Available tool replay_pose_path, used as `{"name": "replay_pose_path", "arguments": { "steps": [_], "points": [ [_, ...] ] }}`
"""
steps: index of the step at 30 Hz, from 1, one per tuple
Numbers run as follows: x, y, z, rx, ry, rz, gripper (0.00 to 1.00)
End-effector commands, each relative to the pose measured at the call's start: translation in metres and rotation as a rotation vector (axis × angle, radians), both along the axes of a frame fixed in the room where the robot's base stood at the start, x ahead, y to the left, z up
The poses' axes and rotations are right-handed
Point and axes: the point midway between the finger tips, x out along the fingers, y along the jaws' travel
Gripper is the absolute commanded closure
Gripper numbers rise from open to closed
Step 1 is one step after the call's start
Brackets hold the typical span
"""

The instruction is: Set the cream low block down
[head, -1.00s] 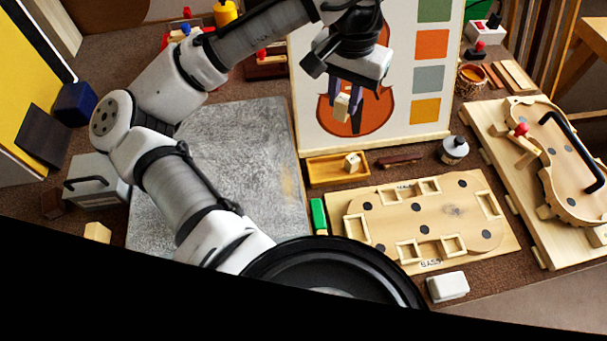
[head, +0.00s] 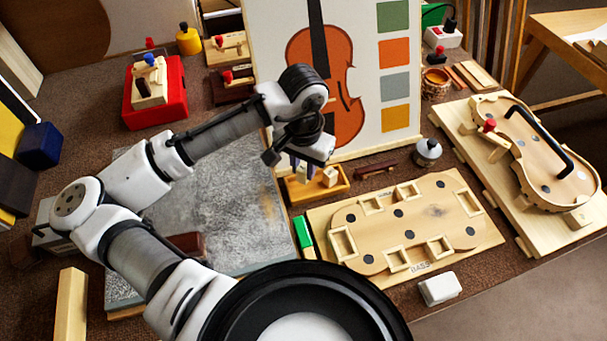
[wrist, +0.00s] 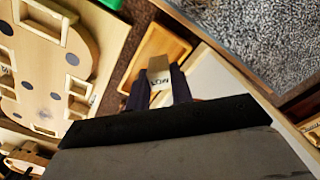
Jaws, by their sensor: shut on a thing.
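My gripper (head: 303,166) is shut on the cream low block (head: 302,174), a small pale block. The tray also shows in the wrist view (wrist: 158,40). I cannot tell whether the block touches the tray floor. Another cream block (head: 330,177) stands in the tray, just right of the held one.
The violin-body mould board (head: 436,205) lies right of the tray. A painted violin panel (head: 345,70) stands close behind it. A dark red-brown piece (head: 376,170) and a small lidded pot (head: 427,152) are to the right. A grey slab (head: 250,225) lies left, largely clear.

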Motion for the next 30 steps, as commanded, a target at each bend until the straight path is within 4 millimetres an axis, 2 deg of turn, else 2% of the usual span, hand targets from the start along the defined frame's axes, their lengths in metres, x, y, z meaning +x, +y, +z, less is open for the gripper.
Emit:
{"name": "replay_pose_path", "arguments": {
  "steps": [9, 21, 22, 24, 26, 30],
  "points": [
    [0.000, 0.000, -0.037, 0.000, 0.001, -0.001, 0.96],
    [0.000, 0.000, -0.043, -0.001, 0.000, 0.000, 0.96],
    [0.000, 0.000, -0.042, -0.001, 0.000, 0.000, 0.74],
    [0.000, 0.000, -0.042, -0.001, 0.000, 0.000, 0.65],
    [0.000, 0.000, -0.042, 0.000, 0.000, 0.000, 0.57],
    [0.000, 0.000, -0.041, 0.000, 0.000, 0.000, 0.56]
  ]
}}
